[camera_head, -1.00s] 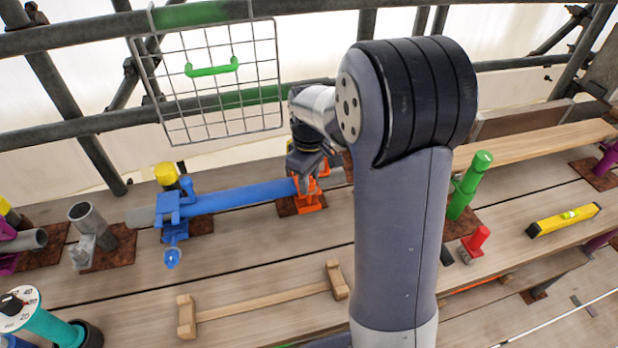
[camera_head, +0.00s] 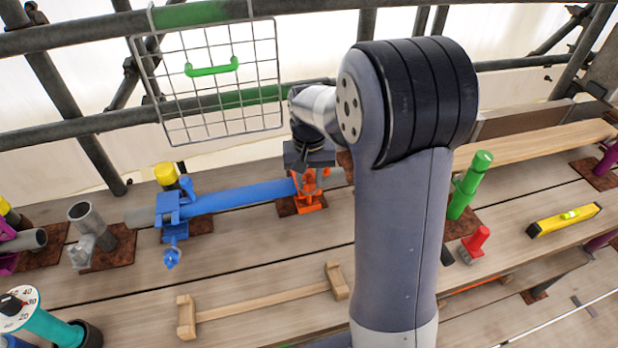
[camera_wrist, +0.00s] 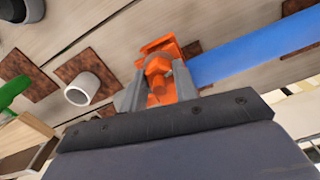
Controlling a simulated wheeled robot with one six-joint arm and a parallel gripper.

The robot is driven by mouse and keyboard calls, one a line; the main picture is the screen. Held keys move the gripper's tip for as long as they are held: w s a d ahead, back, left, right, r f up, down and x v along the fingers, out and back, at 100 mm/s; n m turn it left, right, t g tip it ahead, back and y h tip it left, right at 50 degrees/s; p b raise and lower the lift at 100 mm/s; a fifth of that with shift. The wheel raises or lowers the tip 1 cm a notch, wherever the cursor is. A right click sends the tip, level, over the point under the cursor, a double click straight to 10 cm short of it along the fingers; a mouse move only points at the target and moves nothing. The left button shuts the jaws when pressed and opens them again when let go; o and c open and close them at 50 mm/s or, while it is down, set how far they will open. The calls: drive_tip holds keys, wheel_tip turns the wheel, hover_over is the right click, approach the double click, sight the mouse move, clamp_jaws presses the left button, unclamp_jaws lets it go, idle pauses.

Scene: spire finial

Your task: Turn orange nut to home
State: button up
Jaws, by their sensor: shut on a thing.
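The orange clamp (camera_head: 310,202) stands on a rust-brown plate at the right end of the blue tube (camera_head: 240,196). Its orange nut (camera_wrist: 157,84) shows in the wrist view between the two grey fingers. My gripper (camera_head: 307,172) is above the clamp in the head view. In the wrist view my gripper (camera_wrist: 156,92) is shut on the orange nut, with a finger on each side. The lower part of the nut is partly hidden by the fingers and the clamp body.
A blue clamp (camera_head: 172,215) holds the tube's left part. A wire basket (camera_head: 210,85) hangs behind. A wooden rack (camera_head: 262,300) lies in front.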

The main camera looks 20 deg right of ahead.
drive_tip(key=shift+m, duration=1.2)
drive_tip(key=o, duration=1)
drive_tip(key=shift+c, duration=0.2)
wheel_tip(320, 180, up, 11)
drive_tip(key=shift+f+b, duration=0.1)
drive_tip(key=shift+b, duration=0.3)
